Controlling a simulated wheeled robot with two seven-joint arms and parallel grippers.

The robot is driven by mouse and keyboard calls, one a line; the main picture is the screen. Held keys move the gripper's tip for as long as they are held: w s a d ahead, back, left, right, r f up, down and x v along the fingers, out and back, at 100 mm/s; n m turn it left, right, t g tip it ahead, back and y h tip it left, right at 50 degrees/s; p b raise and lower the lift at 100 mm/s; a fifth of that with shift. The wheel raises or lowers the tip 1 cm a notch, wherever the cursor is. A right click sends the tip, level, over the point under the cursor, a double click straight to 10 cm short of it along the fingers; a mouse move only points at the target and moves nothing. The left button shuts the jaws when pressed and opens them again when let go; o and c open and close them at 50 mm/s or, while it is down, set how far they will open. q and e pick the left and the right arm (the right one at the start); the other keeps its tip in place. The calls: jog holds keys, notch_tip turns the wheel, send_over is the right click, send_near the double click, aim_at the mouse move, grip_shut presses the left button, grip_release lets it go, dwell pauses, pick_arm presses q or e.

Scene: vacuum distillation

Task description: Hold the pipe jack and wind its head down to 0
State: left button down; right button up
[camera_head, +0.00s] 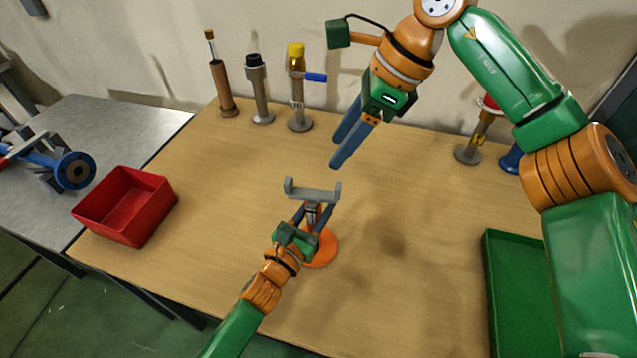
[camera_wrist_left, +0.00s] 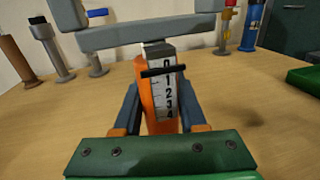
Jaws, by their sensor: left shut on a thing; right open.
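The pipe jack stands upright on the table, with an orange round base (camera_head: 322,249) and a grey forked head (camera_head: 314,194). In the left wrist view the head (camera_wrist_left: 150,34) sits above an orange body (camera_wrist_left: 145,85) with a white scale (camera_wrist_left: 166,98) numbered 0 to 4. A black pointer bar (camera_wrist_left: 163,71) lies between 0 and 1, close under the 0. My left gripper (camera_head: 311,217) is shut on the jack's body below the head, a finger on each side. My right gripper (camera_head: 338,152) is open and empty, above and behind the jack.
A red bin (camera_head: 125,205) stands at the table's left edge and a green tray (camera_head: 515,290) at the right. Several post-like stands, one with a yellow top (camera_head: 296,85), line the back. A blue flanged part (camera_head: 72,170) lies on the grey side table (camera_head: 110,125). Wood around the jack is clear.

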aim_at(314, 193)
jog(key=x, duration=1.1)
jog(key=shift+s+d+f, duration=0.2)
jog(key=shift+d, duration=0.2)
jog(key=shift+m+h, duration=0.3)
grip_shut()
